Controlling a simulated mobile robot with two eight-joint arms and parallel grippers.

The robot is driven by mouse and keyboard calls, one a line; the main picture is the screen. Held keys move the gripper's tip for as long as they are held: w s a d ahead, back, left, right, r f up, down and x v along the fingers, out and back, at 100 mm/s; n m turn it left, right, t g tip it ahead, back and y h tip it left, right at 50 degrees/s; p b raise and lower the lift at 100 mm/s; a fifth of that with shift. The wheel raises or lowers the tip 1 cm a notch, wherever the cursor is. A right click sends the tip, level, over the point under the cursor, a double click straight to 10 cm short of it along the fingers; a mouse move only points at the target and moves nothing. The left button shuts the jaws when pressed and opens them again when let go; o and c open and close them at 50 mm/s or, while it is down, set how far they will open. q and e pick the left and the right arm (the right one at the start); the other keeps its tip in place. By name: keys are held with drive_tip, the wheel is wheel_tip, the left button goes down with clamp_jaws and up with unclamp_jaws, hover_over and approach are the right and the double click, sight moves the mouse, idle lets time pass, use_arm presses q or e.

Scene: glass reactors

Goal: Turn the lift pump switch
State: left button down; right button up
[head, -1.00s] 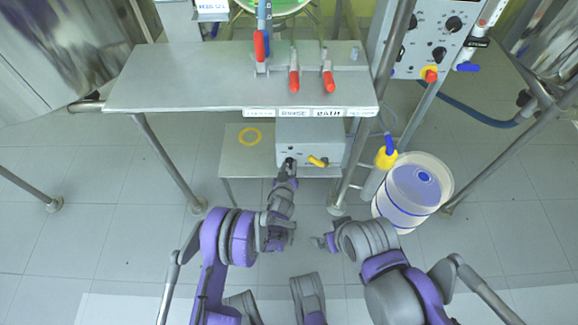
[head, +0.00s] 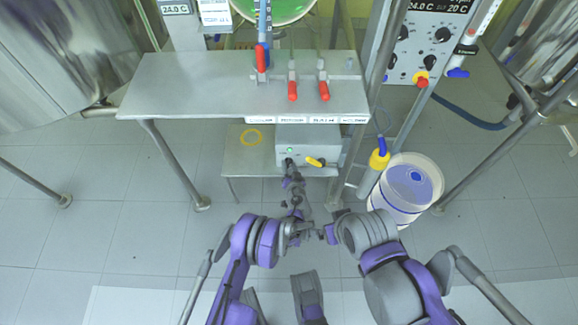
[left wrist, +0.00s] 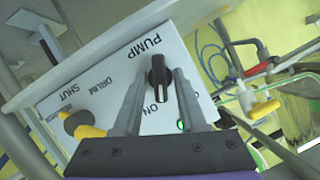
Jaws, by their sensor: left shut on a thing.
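The pump box (head: 308,155) is a grey box on a low shelf, with its panel facing me. In the left wrist view its white panel shows the word PUMP and the black lift pump switch (left wrist: 157,76), with ON printed below it. The switch's long side runs roughly from PUMP towards ON. A green lamp (head: 290,150) is lit on the panel; it also shows in the left wrist view (left wrist: 181,125). My left gripper (head: 288,164) is at the switch, its fingers (left wrist: 157,85) on either side, shut on it. My right gripper (head: 329,234) hangs in front, away from the box; its fingers are unclear.
A yellow valve handle (head: 315,162) sits right of the switch; DRUM and SHUT are printed near it. A steel table (head: 190,85) with red-handled valves (head: 324,90) overhangs the box. A white drum (head: 408,185) stands to the right, beyond a frame post. The floor at left is clear.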

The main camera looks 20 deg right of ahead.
use_arm(q)
drive_tip(key=shift+m+y+b, duration=0.4)
drive_tip(key=shift+m, duration=0.5)
drive_tip(key=shift+t, duration=0.3)
drive_tip(key=c, duration=0.8)
unclamp_jaws()
drive_tip(key=p+v, duration=0.1)
drive_tip(key=v, duration=1)
drive_tip(key=shift+d+p, duration=0.15)
drive_tip(key=shift+p, duration=0.15)
drive_tip(key=shift+w, duration=0.1)
